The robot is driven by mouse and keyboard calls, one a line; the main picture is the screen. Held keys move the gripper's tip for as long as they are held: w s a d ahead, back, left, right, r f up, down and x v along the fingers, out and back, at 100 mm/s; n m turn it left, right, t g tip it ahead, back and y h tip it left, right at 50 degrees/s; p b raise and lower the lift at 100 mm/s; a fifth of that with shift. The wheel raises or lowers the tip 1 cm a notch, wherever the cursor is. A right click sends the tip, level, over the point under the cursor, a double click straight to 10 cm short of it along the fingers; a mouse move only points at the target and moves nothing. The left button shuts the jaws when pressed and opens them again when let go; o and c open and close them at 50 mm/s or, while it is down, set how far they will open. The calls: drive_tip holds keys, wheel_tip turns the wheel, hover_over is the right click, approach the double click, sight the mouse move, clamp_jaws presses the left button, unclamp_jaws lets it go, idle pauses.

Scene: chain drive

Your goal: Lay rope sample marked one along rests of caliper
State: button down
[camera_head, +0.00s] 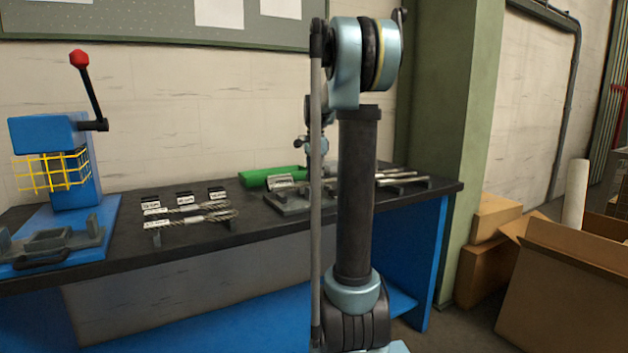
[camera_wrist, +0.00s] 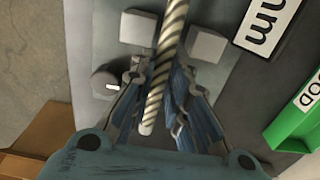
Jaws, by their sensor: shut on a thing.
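My gripper (camera_wrist: 160,88) is shut on a grey twisted rope sample (camera_wrist: 174,35) in the wrist view. The rope runs from below the fingertips up past the top edge. It passes between two pale grey blocks (camera_wrist: 207,45) on a grey plate, apparently the caliper (camera_wrist: 228,75). I cannot tell whether the rope touches the plate or hangs above it. No marking shows on the held rope.
Other rope samples (camera_head: 190,218) lie on rests at the bench's left, beside small labels. A blue lever press (camera_head: 48,135) stands further left. A green tray (camera_head: 262,177) is behind the caliper; metal rods (camera_head: 402,178) lie to its right. Cardboard boxes (camera_head: 565,285) stand on the floor.

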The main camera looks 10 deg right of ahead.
drive_tip(key=shift+f, duration=0.5)
drive_tip(key=c, duration=1.5)
unclamp_jaws()
drive_tip(key=shift+o, duration=0.2)
wheel_tip(320, 180, up, 11)
drive_tip(key=s+a+f+n, duration=0.1)
drive_tip(key=s+f+n, duration=0.1)
drive_tip(key=s+f, duration=0.35)
drive_tip(key=s+a+f+n+t, duration=0.1)
drive_tip(key=s+f+n, duration=0.15)
drive_tip(key=s, duration=0.55)
drive_tip(key=s+a+f+n, duration=0.1)
drive_tip(key=s+f+n, duration=0.2)
drive_tip(key=s, duration=0.3)
drive_tip(key=s+f+n+t, duration=0.1)
drive_tip(key=s+f+n, duration=0.6)
drive_tip(key=s+f, duration=0.9)
wheel_tip(320, 180, down, 4)
drive_tip(key=shift+s+a+r, duration=0.25)
drive_tip(key=shift+a, duration=0.2)
